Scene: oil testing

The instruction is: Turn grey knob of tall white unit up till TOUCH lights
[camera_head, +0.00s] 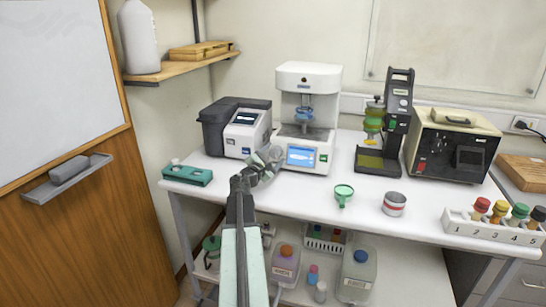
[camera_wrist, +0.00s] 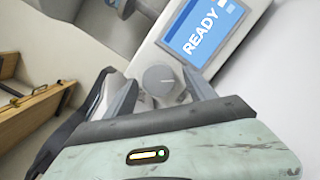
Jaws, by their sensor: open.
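The tall white unit (camera_head: 318,78) stands at the back of the white bench, with a blue screen (camera_head: 300,155) low on its front. In the wrist view the screen (camera_wrist: 203,28) reads READY. The round grey knob (camera_wrist: 159,79) sits beside the screen, with a pale mark line on its face. My gripper (camera_wrist: 160,90) is open, with one finger on each side of the knob; I cannot tell whether they touch it. In the head view my gripper (camera_head: 265,163) is at the unit's lower left front corner and hides the knob.
A dark grey and white device (camera_head: 240,128) stands close at the left. A green tray (camera_head: 187,174) lies at the bench's left end.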

